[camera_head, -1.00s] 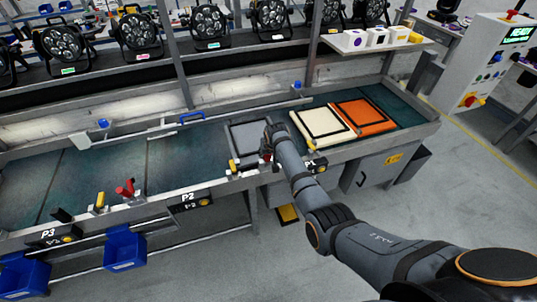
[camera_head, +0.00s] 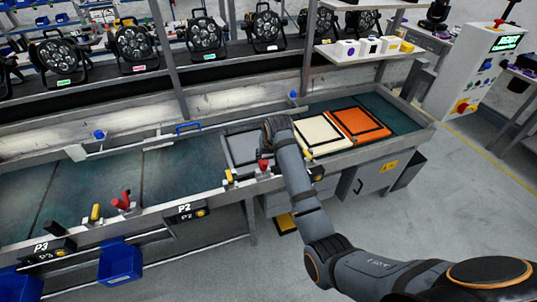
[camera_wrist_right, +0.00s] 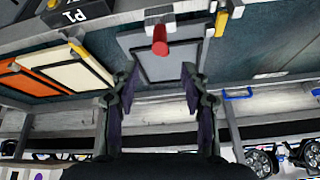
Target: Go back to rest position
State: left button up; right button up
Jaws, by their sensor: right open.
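My right arm reaches in from the lower right of the head view, its wrist end (camera_head: 279,127) over the right part of a grey panel (camera_head: 240,147) on the bench. The fingertips are hidden in that view. In the right wrist view my right gripper (camera_wrist_right: 160,82) has its two dark fingers spread apart with nothing between them. The grey panel (camera_wrist_right: 148,65) and a red knob (camera_wrist_right: 160,40) show beyond the fingers. My left gripper is not in view.
A cream panel (camera_head: 318,134) and an orange panel (camera_head: 358,122) lie right of the grey one. A red knob (camera_head: 263,166) and a yellow one (camera_head: 229,175) stand on the bench's front edge. Stage lights (camera_head: 134,42) line the back shelf. Floor at right (camera_head: 465,215) is clear.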

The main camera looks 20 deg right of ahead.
jog(key=shift+s+r, duration=0.15)
jog(key=shift+r, duration=0.1)
jog(key=s+d+f+g, duration=0.1)
jog(key=s+f, duration=0.5)
jog(key=f, duration=0.5)
jog(key=s+d+f+n+g, duration=0.1)
jog(key=s+f, duration=0.5)
jog(key=f, duration=0.5)
jog(key=s+d+f, duration=0.1)
jog(key=s+f, duration=0.5)
jog(key=f, duration=0.5)
jog(key=s+d+f, duration=0.2)
jog(key=s+f, duration=0.3)
jog(key=s, duration=0.6)
jog(key=s+d+f+n+g, duration=0.1)
jog(key=s+f, duration=0.4)
jog(key=s, duration=0.7)
jog(key=s+d+f+g, duration=0.1)
jog(key=s+f, duration=0.5)
jog(key=s, duration=0.6)
jog(key=shift+d+h, duration=0.3)
jog(key=shift+d, duration=0.55)
